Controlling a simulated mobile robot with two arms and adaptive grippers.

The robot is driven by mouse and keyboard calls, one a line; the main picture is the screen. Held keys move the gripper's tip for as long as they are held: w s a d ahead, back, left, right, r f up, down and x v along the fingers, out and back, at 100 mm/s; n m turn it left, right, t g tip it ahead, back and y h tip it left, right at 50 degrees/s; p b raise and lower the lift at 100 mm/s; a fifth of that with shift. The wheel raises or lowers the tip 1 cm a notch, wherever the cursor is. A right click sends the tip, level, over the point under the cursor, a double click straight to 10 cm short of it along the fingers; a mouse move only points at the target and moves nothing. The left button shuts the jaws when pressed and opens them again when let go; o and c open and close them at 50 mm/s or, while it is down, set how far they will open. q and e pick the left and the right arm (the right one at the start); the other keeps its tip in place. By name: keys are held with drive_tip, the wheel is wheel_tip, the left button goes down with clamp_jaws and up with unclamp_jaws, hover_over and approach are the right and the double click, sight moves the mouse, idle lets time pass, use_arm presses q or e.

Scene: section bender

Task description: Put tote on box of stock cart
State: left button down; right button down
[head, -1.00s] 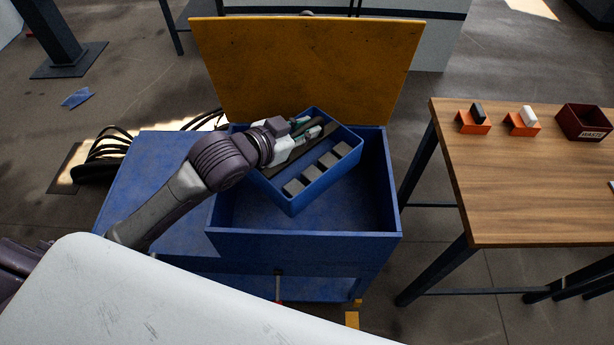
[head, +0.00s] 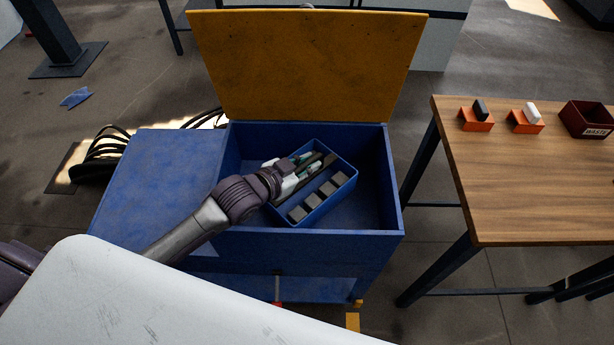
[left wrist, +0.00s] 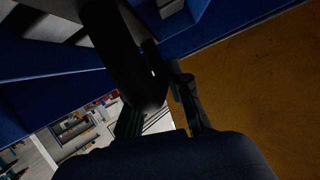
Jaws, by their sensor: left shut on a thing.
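The tote (head: 346,182) is a small blue open tray with several grey blocks along one side and a dark bar handle. It is inside the blue box of the stock cart (head: 318,243), turned at an angle to the walls. I cannot tell whether its bottom touches the box floor. My left gripper (head: 311,168) reaches in from the left and is shut on the tote's handle, hiding part of it. The left wrist view shows the fingers close by the dark handle (left wrist: 122,50). My right gripper is not in view.
The box's yellow lid (head: 308,65) stands open at the back. The cart's flat blue top (head: 155,190) lies left of the box. A wooden table (head: 540,190) at right carries two orange holders and a dark red waste bin (head: 586,119). Bare box floor shows right of the tote.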

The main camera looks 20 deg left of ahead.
use_arm(q)
drive_tip(key=shift+f+b, duration=0.35)
drive_tip(key=shift+f, duration=1.95)
drive_tip(key=c, duration=1.5)
unclamp_jaws()
drive_tip(key=shift+f, duration=0.2)
drive_tip(key=shift+c, duration=0.2)
drive_tip(key=o, duration=0.4)
drive_tip(key=shift+o, duration=0.2)
drive_tip(key=shift+p+v, duration=0.3)
drive_tip(key=shift+v, duration=3.55)
drive_tip(key=shift+r, duration=0.15)
